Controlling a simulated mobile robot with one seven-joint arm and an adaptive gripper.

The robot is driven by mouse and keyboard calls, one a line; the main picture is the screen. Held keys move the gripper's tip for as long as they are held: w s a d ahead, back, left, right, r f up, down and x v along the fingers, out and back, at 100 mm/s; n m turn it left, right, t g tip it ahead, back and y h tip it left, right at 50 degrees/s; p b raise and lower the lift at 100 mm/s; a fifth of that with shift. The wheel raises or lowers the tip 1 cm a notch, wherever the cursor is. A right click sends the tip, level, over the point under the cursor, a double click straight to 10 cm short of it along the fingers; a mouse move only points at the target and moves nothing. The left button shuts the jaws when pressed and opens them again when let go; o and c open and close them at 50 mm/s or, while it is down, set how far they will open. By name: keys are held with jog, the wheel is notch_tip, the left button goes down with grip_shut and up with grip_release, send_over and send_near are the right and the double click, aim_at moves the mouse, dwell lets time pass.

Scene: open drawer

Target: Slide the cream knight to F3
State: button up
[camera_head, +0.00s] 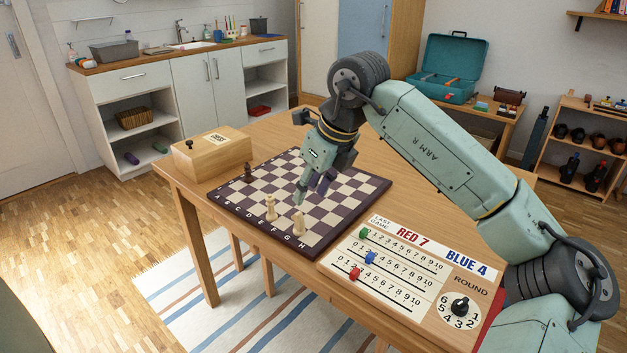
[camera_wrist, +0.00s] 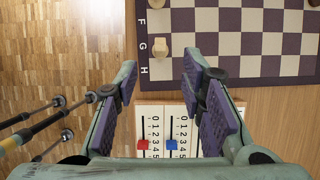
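The cream knight (camera_head: 298,223) stands upright on the G square of the edge row of the chessboard (camera_head: 345,205), near the board's front corner. In the wrist view the cream knight (camera_wrist: 161,49) shows beside the letter G, ahead of the fingertips. My gripper (camera_head: 311,192) hangs above the board, pointing down. In the wrist view my gripper (camera_wrist: 160,72) is open, its two fingers wide apart with nothing between the tips. F3 looks like an empty square, partly behind the fingers in the head view.
A taller cream piece (camera_head: 269,209) stands in the same edge row, near E. A dark piece (camera_head: 248,171) stands on the board's far left. A wooden box (camera_head: 211,153) is at the table's left. A score board (camera_head: 400,268) with sliders lies right of the chessboard.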

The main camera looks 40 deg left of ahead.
aim_at(299, 213)
jog(key=p+x, duration=0.1)
jog(key=x, duration=0.8)
jog(key=shift+f, duration=0.15)
jog(key=shift+c, duration=0.4)
grip_shut()
